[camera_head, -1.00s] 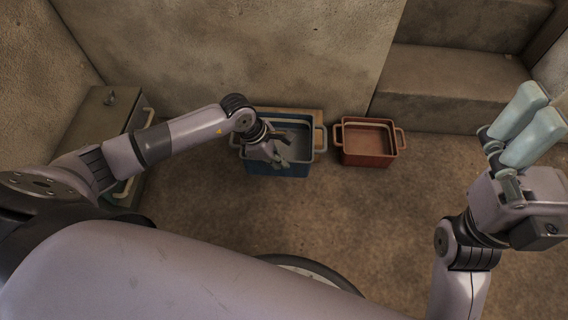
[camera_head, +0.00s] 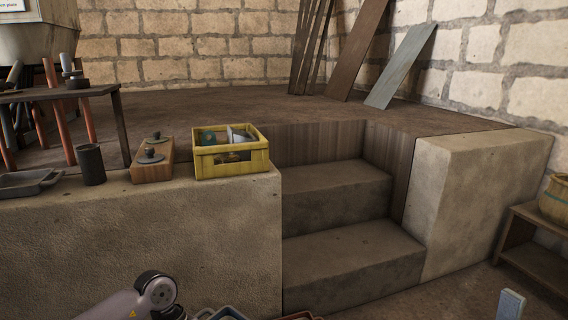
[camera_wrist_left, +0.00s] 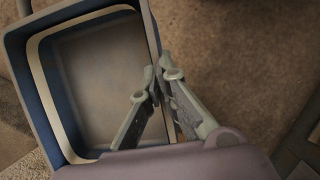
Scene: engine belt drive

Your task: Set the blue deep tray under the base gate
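The blue deep tray (camera_wrist_left: 50,100) fills the left of the left wrist view, with a pale band inside its rim. Its inside looks empty where it shows. My left gripper (camera_wrist_left: 156,75) is at the tray's right wall in the wrist view, with one finger inside and one outside, closed on the wall. I cannot make out a base gate.
A red-brown tray (camera_head: 299,316) peeks in beside the blue one. Stone steps (camera_head: 345,260) rise to a raised floor. On its ledge are a yellow crate (camera_head: 232,158), a wooden block with knobs (camera_head: 152,162) and a dark cup (camera_head: 90,164). A low bench (camera_head: 535,262) stands right.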

